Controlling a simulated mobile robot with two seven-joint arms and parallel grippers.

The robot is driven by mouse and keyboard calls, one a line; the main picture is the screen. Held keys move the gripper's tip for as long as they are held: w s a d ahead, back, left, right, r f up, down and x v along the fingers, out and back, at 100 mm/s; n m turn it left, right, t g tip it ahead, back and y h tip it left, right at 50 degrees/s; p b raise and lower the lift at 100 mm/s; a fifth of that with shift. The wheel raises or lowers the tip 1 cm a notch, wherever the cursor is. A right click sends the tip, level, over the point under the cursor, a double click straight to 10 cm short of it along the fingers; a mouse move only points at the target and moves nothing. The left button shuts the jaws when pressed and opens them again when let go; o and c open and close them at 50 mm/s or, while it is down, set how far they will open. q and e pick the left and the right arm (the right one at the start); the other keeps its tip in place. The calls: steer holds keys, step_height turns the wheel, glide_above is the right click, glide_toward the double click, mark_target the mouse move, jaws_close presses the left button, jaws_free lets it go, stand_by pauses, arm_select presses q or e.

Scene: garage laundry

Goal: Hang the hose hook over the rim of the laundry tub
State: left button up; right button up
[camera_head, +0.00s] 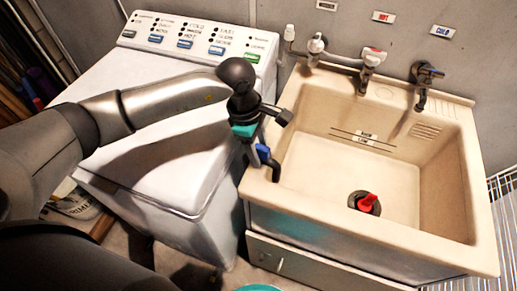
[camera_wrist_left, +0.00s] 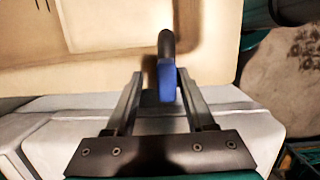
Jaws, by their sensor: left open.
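The hose hook (camera_head: 264,154) has a blue body and a dark curved end. It is at the left rim of the beige laundry tub (camera_head: 455,225), and its dark end points down on the tub's inner side. In the left wrist view the hook's blue part (camera_wrist_left: 167,80) lies between my fingers, closer to the right one, and its dark end reaches over the tub. My left gripper (camera_head: 252,148) is open around the hook, above the rim; it also shows in the wrist view (camera_wrist_left: 160,74). Whether the hook rests on the rim is unclear. My right gripper is out of view.
A white washing machine (camera_head: 110,85) stands close on the tub's left. Several taps (camera_head: 372,62) line the tub's back edge. A red plug (camera_head: 368,203) sits at the drain. A wire rack (camera_head: 503,185) is at the right. The basin is otherwise empty.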

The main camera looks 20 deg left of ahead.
arm_select(q)
step_height(320, 180, up, 15)
steer(key=a+p, duration=0.1)
steer(key=a, duration=0.2)
steer(key=shift+s, duration=0.25)
